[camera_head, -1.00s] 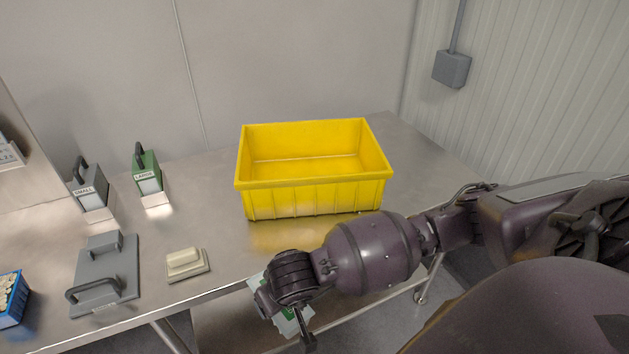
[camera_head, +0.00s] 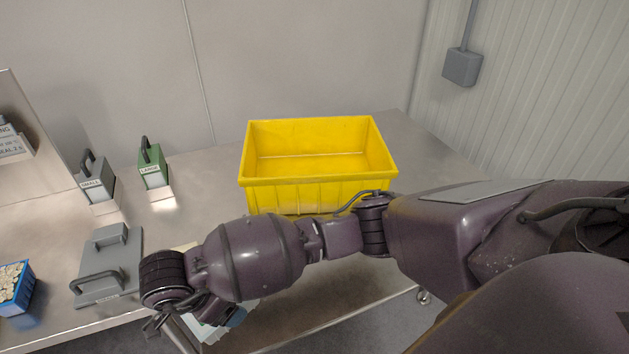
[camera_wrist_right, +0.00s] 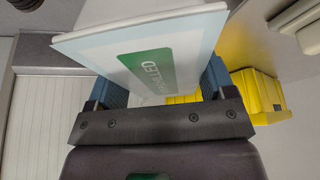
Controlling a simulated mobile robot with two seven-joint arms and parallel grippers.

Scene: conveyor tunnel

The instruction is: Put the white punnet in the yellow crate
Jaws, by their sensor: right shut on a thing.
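The yellow crate (camera_head: 318,190) stands on the steel table, its open top facing up; the inside that shows is empty. It also shows at the right of the right wrist view (camera_wrist_right: 262,95). My right gripper (camera_wrist_right: 160,85) is shut on the white punnet (camera_wrist_right: 100,47), which has a pale top face and a green label and is tilted between the blue fingers. In the head view the punnet (camera_head: 203,329) is mostly hidden under my wrist, at the table's front edge, left of and nearer than the crate. My left gripper is not in view.
A grey plate with handles (camera_head: 110,262), a green block marked LARGE (camera_head: 153,172) and a grey block marked SMALL (camera_head: 97,182) stand on the left. A blue tub of pale pieces (camera_head: 14,290) is at far left. Bare table lies left of the crate.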

